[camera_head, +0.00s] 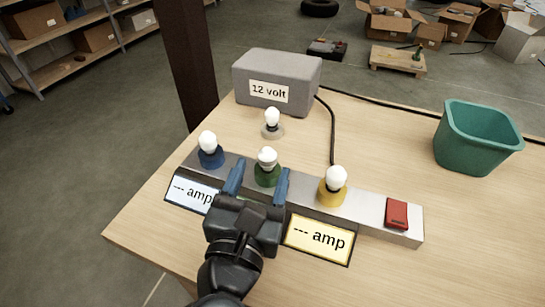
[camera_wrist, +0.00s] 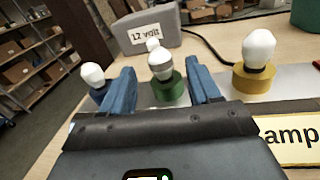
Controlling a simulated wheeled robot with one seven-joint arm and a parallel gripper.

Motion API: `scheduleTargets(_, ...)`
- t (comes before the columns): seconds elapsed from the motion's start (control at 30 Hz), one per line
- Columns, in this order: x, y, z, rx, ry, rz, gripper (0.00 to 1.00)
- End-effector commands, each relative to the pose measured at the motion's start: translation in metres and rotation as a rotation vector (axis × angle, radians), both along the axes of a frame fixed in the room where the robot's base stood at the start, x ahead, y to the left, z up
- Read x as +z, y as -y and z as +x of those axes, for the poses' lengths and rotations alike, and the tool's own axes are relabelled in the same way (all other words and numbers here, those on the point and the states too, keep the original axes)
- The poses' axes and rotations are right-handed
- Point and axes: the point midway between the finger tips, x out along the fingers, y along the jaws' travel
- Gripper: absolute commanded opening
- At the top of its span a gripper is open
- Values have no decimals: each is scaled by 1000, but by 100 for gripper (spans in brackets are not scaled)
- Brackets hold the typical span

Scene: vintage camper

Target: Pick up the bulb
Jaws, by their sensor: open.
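White bulbs stand upright in coloured sockets on a grey metal bar (camera_head: 370,208). One bulb (camera_head: 208,140) is in the blue socket at left, one (camera_head: 267,158) in the green socket in the middle, and one (camera_head: 336,178) in the yellow socket at right. Another bulb (camera_head: 272,117) stands on a small pale base behind the bar. My gripper (camera_head: 258,182) is open, its blue fingers on either side of the green socket. In the wrist view, the green-socket bulb (camera_wrist: 162,65) shows between the fingers (camera_wrist: 163,90). I cannot tell whether the fingers touch anything.
A grey "12 volt" box (camera_head: 277,80) stands behind, with a black cable (camera_head: 331,125). A red switch (camera_head: 397,214) is at the bar's right end. A teal bin (camera_head: 475,140) stands at the table's right. "Amp" displays (camera_head: 319,239) front the bar. The wooden table between box and bin is mostly clear.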

Motion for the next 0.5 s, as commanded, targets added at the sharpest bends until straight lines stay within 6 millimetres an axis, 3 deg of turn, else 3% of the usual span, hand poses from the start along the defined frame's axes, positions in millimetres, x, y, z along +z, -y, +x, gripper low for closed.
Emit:
scheduleTargets(0.3, -4, 9, 41, -2, 1, -2, 62)
scheduleTargets(0.5, -5, 10, 51, 1, 1, -2, 62)
